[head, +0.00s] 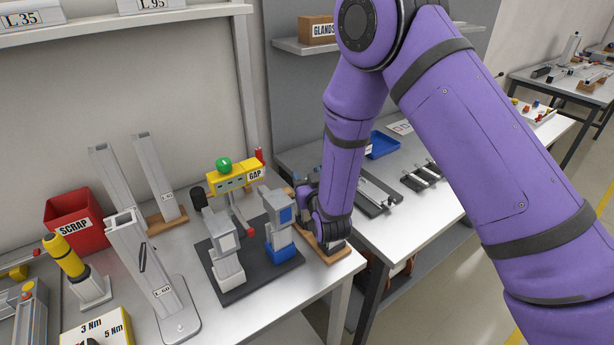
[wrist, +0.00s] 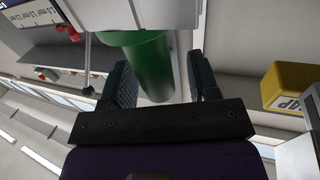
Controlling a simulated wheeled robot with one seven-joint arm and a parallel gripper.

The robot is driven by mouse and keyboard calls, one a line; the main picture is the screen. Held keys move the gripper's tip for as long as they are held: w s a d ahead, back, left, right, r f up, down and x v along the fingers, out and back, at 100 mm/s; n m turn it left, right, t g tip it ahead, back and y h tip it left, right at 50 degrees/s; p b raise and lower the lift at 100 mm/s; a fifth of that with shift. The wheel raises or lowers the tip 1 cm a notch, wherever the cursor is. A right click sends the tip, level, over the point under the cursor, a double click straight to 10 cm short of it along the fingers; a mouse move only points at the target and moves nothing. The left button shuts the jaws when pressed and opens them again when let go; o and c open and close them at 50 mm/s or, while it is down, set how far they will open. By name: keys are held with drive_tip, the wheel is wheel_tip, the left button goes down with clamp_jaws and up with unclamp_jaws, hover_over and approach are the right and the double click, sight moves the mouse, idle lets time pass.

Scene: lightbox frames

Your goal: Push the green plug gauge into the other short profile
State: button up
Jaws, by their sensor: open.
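A green cylinder (wrist: 150,65), which looks like the green plug gauge, shows large in the wrist view. It lies ahead of and between the two fingers of my gripper (wrist: 165,82). The left finger overlaps its edge and a gap shows beside the right finger. Its far end meets a pale grey body (wrist: 165,14); I cannot tell whether it is inside or only against it. In the head view my gripper (head: 318,222) is low over a wooden base (head: 337,255) at the table's right end, and my arm hides the green cylinder. A short grey profile marked L.40 (head: 158,175) stands on another wooden base.
A dark plate (head: 232,286) carries two grey-headed fixtures. A profile marked L.60 (head: 140,260), a red scrap bin (head: 76,218) and a yellow-handled tool (head: 65,256) stand further left.

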drive_tip(key=v, duration=1)
drive_tip(key=shift+r, duration=0.15)
drive_tip(key=w+d+r+m+g+h, duration=0.1)
drive_tip(key=w+d+r+g, duration=0.3)
drive_tip(key=r, duration=0.6)
drive_tip(key=s+d+r+m+g+h, duration=0.15)
drive_tip(key=s+d+r, duration=0.25)
drive_tip(key=d+r, duration=0.55)
drive_tip(key=s+d+r+g, duration=0.2)
drive_tip(key=s+d+r, duration=0.1)
drive_tip(key=s, duration=0.5)
drive_tip(key=s+d+r+g+h, duration=0.1)
drive_tip(key=s+d+r, duration=0.3)
drive_tip(key=s, duration=0.5)
drive_tip(key=s+d+r+g+h, duration=0.1)
drive_tip(key=s+d+r+g, duration=0.2)
drive_tip(key=s+d, duration=0.3)
drive_tip(key=s, duration=0.3)
drive_tip(key=shift+r+m+g, duration=0.2)
drive_tip(key=shift+m+g, duration=0.15)
